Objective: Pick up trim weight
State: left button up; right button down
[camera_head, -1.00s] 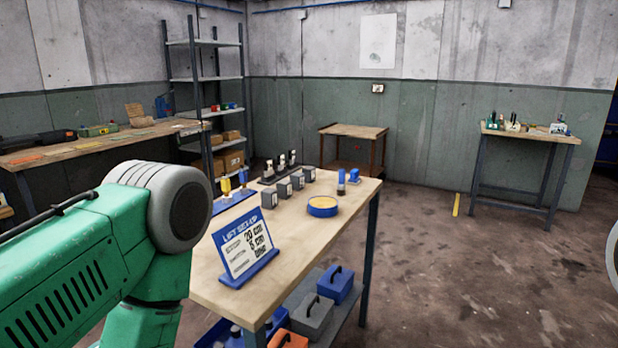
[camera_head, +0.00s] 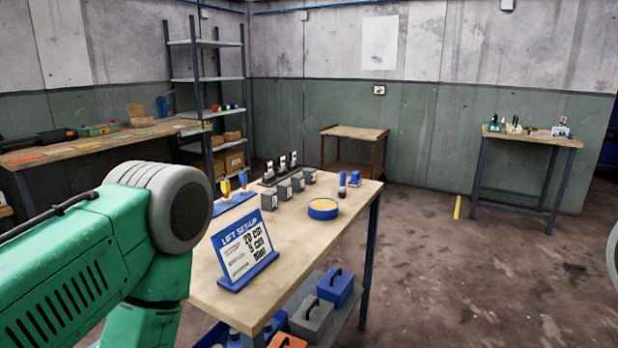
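Nothing in view can be told for certain as the trim weight. On the near wooden table (camera_head: 300,240) stands a row of small dark grey blocks (camera_head: 284,189), which may be weights. A round blue dish with a yellow inside (camera_head: 322,208) sits to their right. Small blue-topped pieces (camera_head: 342,183) stand behind the dish. A tilted white sign on a blue stand (camera_head: 245,253) reads "LIFT SET-UP" at the table's left side. My green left arm crosses the lower left, and its gripper is out of frame. My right gripper does not show.
Under the near table a lower shelf holds grey (camera_head: 312,318) and blue (camera_head: 336,287) handled boxes. A long workbench (camera_head: 95,150) and a metal rack (camera_head: 206,90) stand at the left. A small table (camera_head: 352,134) is at the back, another (camera_head: 530,138) at the right. Open floor lies between.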

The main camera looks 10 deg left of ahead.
aim_at(310, 173)
jog(key=i+l+u, duration=0.25)
jog(key=i+l, duration=1.1)
